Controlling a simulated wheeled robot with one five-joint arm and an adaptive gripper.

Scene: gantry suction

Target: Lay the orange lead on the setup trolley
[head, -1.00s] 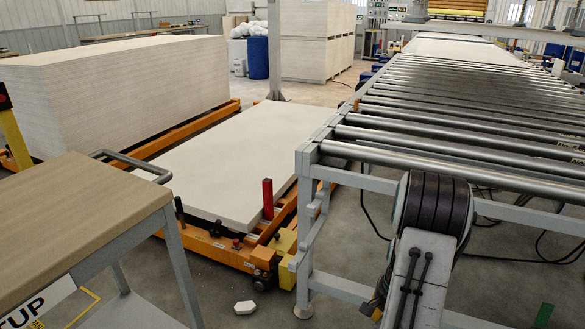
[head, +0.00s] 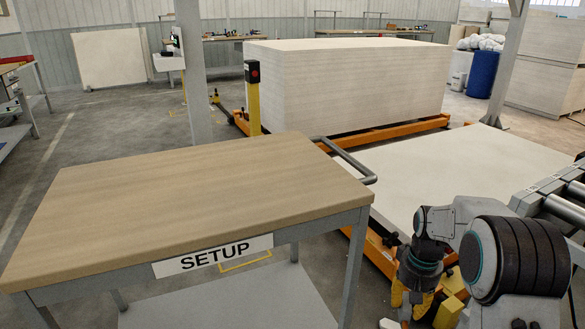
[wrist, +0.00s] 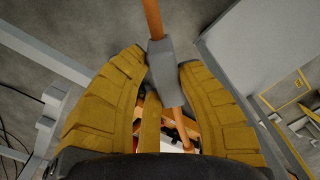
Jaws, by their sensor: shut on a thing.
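The setup trolley (head: 190,200) stands at the front left of the head view. It has a bare wood top, a "SETUP" label on its front edge and a grey lower shelf. My gripper (head: 409,303), with yellow fingers, hangs low to the right of the trolley, apart from it and below its top. In the wrist view my gripper (wrist: 163,65) is shut on a grey block on the orange lead (wrist: 153,20). The lead runs out above and below the block between the fingers. In the head view the lead cannot be made out.
A push handle (head: 345,158) sticks out from the trolley's far right corner. Behind are a white board (head: 455,165) on an orange lift, a tall board stack (head: 345,85) and a yellow post (head: 254,105). Roller conveyor ends (head: 565,208) are at right.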

